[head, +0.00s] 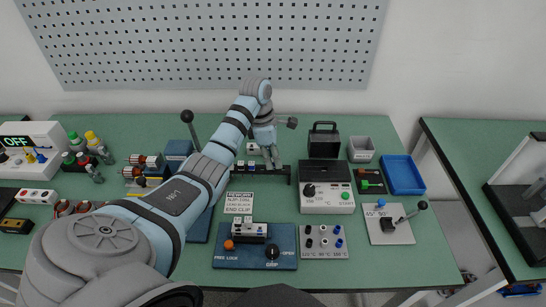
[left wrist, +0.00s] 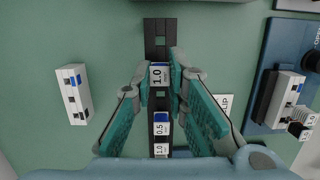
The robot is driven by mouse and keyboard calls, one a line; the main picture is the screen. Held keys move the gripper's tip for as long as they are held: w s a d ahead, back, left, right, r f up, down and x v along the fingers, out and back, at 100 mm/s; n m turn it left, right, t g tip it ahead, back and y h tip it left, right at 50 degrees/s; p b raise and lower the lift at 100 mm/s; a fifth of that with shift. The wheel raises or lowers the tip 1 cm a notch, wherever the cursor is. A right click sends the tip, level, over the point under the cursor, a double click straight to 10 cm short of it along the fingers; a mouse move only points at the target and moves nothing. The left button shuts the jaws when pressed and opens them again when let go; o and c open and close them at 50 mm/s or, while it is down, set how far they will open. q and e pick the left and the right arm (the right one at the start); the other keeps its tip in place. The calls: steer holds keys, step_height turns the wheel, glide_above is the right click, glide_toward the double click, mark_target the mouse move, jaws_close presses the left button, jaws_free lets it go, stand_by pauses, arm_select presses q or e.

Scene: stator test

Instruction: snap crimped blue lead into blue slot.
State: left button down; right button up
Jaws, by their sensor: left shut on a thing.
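My left gripper (head: 274,166) reaches down over the black rail (head: 262,172) in the head view. In the left wrist view the fingers (left wrist: 159,72) are closed around a small blue-and-white block marked 1.0 (left wrist: 158,77), which is at the rail (left wrist: 160,30); I cannot tell whether it is lifted. Blocks marked 0.5 (left wrist: 161,128) and 1.0 (left wrist: 161,150) sit further along the rail. A white terminal block with blue and black openings (left wrist: 75,94) lies behind the rail. I cannot pick out a crimped blue lead or which opening is the blue slot. My right gripper is not visible.
In front of the rail stands a blue fixture (head: 225,258) with a white block (head: 249,230) and a black knob. A printed card (head: 239,203) lies between. A grey machine (head: 327,197), a lever device (head: 390,229) and a blue tray (head: 403,175) stand to the right.

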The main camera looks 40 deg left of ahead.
arm_select(q)
steer(key=shift+f, duration=0.6)
steer(key=c, duration=1.5)
jaws_free()
